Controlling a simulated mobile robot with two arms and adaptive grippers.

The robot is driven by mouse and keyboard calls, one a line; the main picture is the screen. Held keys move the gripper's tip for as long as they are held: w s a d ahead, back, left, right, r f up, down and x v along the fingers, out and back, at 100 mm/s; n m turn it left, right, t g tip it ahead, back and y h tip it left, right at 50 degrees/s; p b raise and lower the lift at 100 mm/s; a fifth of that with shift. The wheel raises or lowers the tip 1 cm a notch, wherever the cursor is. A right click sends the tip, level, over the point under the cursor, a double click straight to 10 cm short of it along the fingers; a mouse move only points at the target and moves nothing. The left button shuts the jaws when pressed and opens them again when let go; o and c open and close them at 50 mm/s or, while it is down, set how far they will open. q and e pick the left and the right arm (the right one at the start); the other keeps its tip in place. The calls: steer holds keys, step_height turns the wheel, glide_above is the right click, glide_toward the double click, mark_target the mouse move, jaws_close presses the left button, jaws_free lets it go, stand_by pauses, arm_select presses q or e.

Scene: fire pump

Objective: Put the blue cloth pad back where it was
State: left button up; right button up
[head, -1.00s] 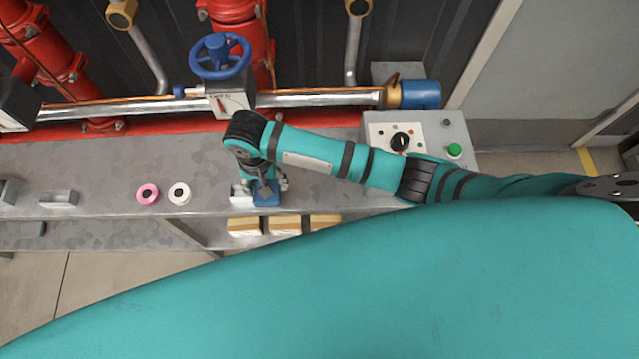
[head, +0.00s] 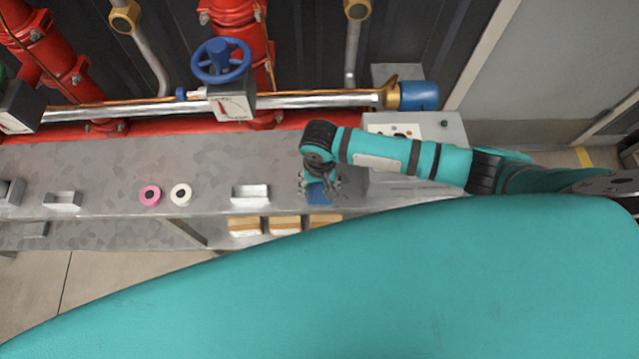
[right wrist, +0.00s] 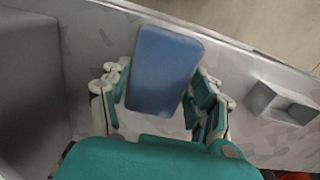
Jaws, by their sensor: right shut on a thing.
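The blue cloth pad (head: 319,194) is in my right gripper (head: 320,182), over the grey bench right of a small metal tray (head: 250,188). In the right wrist view the pad (right wrist: 166,68) is a flat blue rounded rectangle between the fingers of my right gripper (right wrist: 160,95), which is shut on it. I cannot tell whether the pad touches the bench. My left gripper is not in view.
A pink roll (head: 149,195) and a white roll (head: 181,194) stand on the bench (head: 105,165), left of the tray. Another small tray (head: 63,199) is farther left. A control box (head: 452,128) is partly behind my right arm. Yellowish blocks (head: 285,225) lie on the lower shelf.

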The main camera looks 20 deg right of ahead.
mark_target(320, 187)
steer(key=o, duration=1)
steer(key=shift+f, duration=0.15)
steer(key=shift+o, duration=0.2)
step_height(320, 187, up, 12)
steer(key=p, duration=0.1)
